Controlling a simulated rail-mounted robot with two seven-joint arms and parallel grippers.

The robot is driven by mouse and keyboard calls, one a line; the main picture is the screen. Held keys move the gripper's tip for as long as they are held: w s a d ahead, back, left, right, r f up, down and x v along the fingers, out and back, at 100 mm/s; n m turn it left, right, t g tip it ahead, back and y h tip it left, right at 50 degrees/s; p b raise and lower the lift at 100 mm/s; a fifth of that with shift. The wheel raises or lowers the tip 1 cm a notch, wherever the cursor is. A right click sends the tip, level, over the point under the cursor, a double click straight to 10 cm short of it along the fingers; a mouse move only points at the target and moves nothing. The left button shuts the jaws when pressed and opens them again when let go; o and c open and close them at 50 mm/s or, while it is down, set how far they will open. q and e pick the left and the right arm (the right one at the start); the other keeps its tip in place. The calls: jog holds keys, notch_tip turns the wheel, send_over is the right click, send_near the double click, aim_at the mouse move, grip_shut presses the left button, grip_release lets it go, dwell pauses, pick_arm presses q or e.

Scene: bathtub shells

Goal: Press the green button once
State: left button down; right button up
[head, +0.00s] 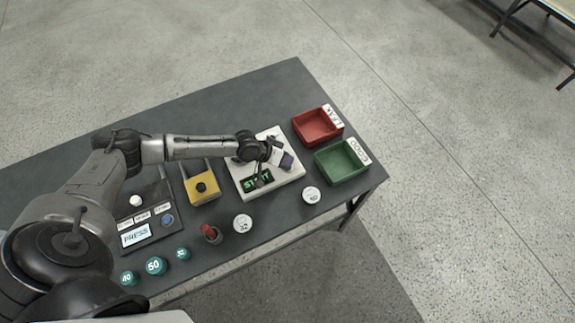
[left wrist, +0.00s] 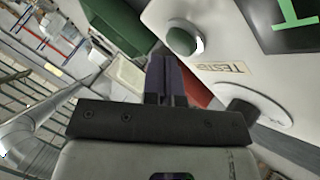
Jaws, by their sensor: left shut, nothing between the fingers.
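The white tester box (head: 289,191) stands towards the right end of the dark table, with green lettering on its dark display (head: 250,184). In the left wrist view, a round green button (left wrist: 181,41) in a pale surround sits on the box's white top, near the TESTER label (left wrist: 232,68). I cannot make the button out in the head view, where my arm covers part of the box. My left gripper (head: 288,161) is over the box, shut and empty. In the left wrist view, its dark fingertips (left wrist: 165,62) appear close beside the button; contact cannot be told. My right gripper is out of view.
A red bin (head: 318,126) and a green bin (head: 342,163) stand right of the box. A yellow block with a black knob (head: 203,189) is left of it. White discs (head: 243,223) and teal balls (head: 155,265) lie along the front.

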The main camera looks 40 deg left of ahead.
pick_arm(q)
jog(key=shift+f, duration=0.15)
dwell(0.4)
jog(key=shift+f+b, duration=0.3)
jog(key=shift+b, duration=0.05)
jog(key=shift+r, duration=0.2)
dwell(0.4)
jog(key=shift+r+p, duration=0.6)
jog(key=shift+p, duration=0.15)
jog(key=shift+r, duration=0.1)
jog(key=shift+r, duration=0.1)
